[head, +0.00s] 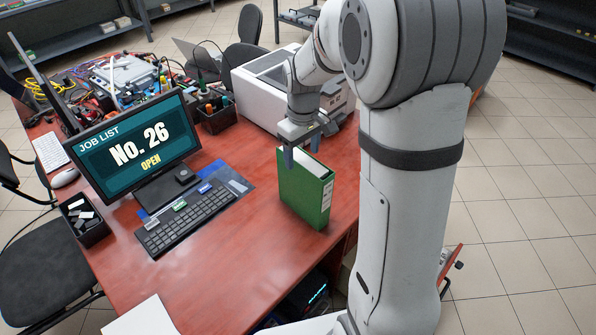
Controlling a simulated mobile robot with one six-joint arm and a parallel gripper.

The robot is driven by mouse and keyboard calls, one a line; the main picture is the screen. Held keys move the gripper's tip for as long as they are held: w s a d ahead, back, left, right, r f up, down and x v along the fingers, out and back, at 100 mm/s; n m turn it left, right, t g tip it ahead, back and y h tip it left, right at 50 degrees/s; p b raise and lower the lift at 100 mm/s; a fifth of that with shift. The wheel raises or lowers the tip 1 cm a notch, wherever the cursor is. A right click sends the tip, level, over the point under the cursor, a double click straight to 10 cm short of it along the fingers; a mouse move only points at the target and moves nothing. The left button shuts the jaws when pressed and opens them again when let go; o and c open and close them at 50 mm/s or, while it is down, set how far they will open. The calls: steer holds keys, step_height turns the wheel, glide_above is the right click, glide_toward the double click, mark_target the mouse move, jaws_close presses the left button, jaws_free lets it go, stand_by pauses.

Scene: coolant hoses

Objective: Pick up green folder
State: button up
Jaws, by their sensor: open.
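The green folder (302,197) is a binder with white pages showing at its top. It stands upright on the red-brown desk (235,270) near its right edge, in the head view. My gripper (301,156) is just above the folder's top edge, pointing down, with its fingers open. One finger shows near the folder's upper left corner and the other near its top. I cannot tell whether either finger touches the folder. My arm stands to the right of the folder.
A monitor (130,143) and a black keyboard (185,218) stand left of the folder. A white printer (268,90) is behind it, beside a black tool holder (215,112). A paper sheet (143,318) lies at the front. The desk between keyboard and folder is clear.

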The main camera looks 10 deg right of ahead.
mark_target(304, 187)
steer(key=shift+w+f, duration=0.35)
steer(key=shift+f, duration=0.1)
steer(key=f, duration=0.2)
steer(key=f+p, duration=0.1)
steer(key=f, duration=0.4)
steer(key=shift+d+f, duration=0.15)
steer(key=shift+d, duration=0.2)
steer(key=shift+s, duration=0.1)
jaws_close()
